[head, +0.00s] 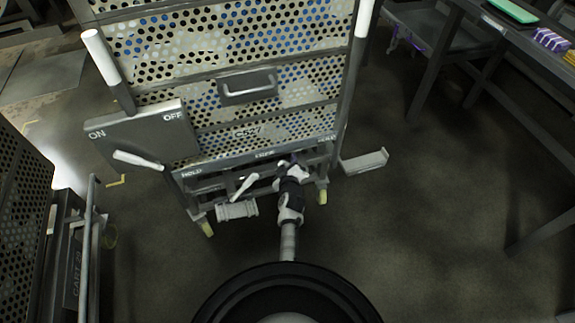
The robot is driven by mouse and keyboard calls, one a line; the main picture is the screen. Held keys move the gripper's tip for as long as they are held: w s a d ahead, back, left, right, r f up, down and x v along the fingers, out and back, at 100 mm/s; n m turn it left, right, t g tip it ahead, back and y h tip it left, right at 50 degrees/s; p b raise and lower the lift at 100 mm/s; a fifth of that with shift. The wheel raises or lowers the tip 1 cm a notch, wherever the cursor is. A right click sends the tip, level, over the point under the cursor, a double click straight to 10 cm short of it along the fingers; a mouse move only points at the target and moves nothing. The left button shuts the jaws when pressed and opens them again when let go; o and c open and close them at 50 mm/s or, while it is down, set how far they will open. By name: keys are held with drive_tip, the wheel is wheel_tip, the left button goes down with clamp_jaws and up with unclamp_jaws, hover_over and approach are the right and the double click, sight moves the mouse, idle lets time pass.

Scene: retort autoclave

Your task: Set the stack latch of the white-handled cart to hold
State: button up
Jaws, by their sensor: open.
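The white-handled cart (208,86) stands in front of me, a perforated metal stack with white grips on its uprights. Low on its front is a bar marked HOLD at the left and FREE nearer the middle. Below the bar, the white stack latch lever (244,186) slants up to the right, its upper end toward the FREE side. My gripper (279,170) is open at the bar, just right of the lever's upper end. A small gap seems to lie between them; contact is hard to tell. The fingers are small and dark against the cart.
A grey ON/OFF box (140,136) with its own white lever (138,160) sits on the cart's left. A grey pedal-like plate (364,161) juts out right. Another cart (24,208) stands at left, a table (520,50) at upper right. Floor at right is clear.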

drive_tip(key=shift+w, duration=0.1)
clamp_jaws()
idle(0.3)
drive_tip(key=shift+d, duration=0.1)
drive_tip(key=w+d+m+g+y+b, duration=0.1)
drive_tip(key=w+d+m+y+b, duration=0.1)
drive_tip(key=d+m+b, duration=0.3)
drive_tip(key=w+d+m+g+y+b, duration=0.1)
drive_tip(key=d+m+y+b, duration=0.4)
drive_tip(key=b, duration=0.6)
drive_tip(key=shift+w+d+m, duration=0.5)
drive_tip(key=shift+d, duration=0.65)
